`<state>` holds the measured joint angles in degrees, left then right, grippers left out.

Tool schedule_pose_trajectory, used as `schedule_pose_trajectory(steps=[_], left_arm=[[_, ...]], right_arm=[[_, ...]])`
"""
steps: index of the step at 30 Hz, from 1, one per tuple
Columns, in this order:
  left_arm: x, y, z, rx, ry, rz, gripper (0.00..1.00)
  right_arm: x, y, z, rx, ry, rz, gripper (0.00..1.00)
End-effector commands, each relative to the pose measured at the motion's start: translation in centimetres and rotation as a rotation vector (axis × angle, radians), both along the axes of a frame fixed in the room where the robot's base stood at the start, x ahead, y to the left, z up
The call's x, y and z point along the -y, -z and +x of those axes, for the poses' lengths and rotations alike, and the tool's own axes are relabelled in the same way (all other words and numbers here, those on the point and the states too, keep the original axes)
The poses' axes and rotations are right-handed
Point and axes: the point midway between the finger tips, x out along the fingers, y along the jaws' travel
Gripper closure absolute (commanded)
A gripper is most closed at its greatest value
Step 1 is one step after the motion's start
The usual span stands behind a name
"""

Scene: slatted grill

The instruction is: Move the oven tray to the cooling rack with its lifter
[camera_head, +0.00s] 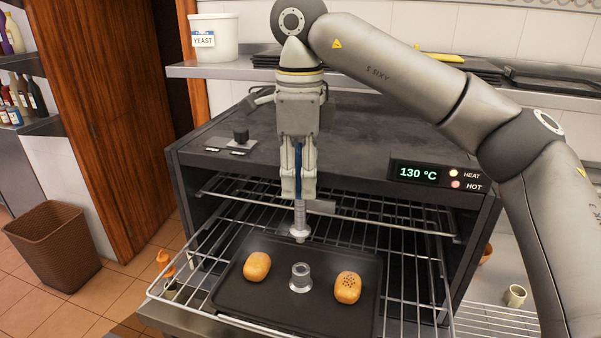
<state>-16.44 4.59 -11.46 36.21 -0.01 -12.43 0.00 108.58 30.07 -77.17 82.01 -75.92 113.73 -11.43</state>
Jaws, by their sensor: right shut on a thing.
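The dark oven tray (240,301) lies on a pulled-out wire oven rack in front of the open oven. A short metal post (300,277) stands at its middle, between two bread rolls. My right gripper (299,193) points down above the tray and is shut on the lifter (300,222), a metal rod with a wider round lower end. The lifter's end hangs above and behind the post and looks apart from it. A wire rack (490,322) at the lower right may be the cooling rack; it is partly cut off. My left gripper is not in view.
The oven (350,125) display reads 130 °C, with HEAT and HOT lamps lit. A plain roll (257,267) and a speckled roll (347,287) rest on the tray. A small cup (515,295) stands at the lower right. A brown bin (55,245) stands on the floor left.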

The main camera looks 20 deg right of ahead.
Motion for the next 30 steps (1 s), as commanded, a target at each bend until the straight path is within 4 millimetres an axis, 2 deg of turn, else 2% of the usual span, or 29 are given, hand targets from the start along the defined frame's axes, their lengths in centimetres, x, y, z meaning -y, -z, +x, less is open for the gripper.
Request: schedule_pose_trajectory(steps=[2,5,12,14,19,27,30], left_arm=[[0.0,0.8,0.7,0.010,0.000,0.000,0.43],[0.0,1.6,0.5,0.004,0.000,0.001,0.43],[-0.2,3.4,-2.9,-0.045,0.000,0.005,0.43],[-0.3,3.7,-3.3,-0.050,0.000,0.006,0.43],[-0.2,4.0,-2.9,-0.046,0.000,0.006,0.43],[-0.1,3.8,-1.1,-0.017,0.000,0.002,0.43],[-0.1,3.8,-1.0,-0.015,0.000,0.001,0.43]], right_arm=[[0.0,1.1,0.0,0.000,0.000,0.001,0.96],[0.0,2.1,0.0,-0.001,0.000,0.001,0.96],[0.0,4.4,0.0,0.002,0.001,0.001,0.96],[0.0,4.8,0.0,0.002,0.001,0.001,0.96],[0.0,5.4,0.0,0.001,0.001,0.002,0.96],[0.0,5.4,0.0,0.001,0.001,0.002,0.96],[0.0,5.4,0.0,0.000,0.001,0.001,0.96]])
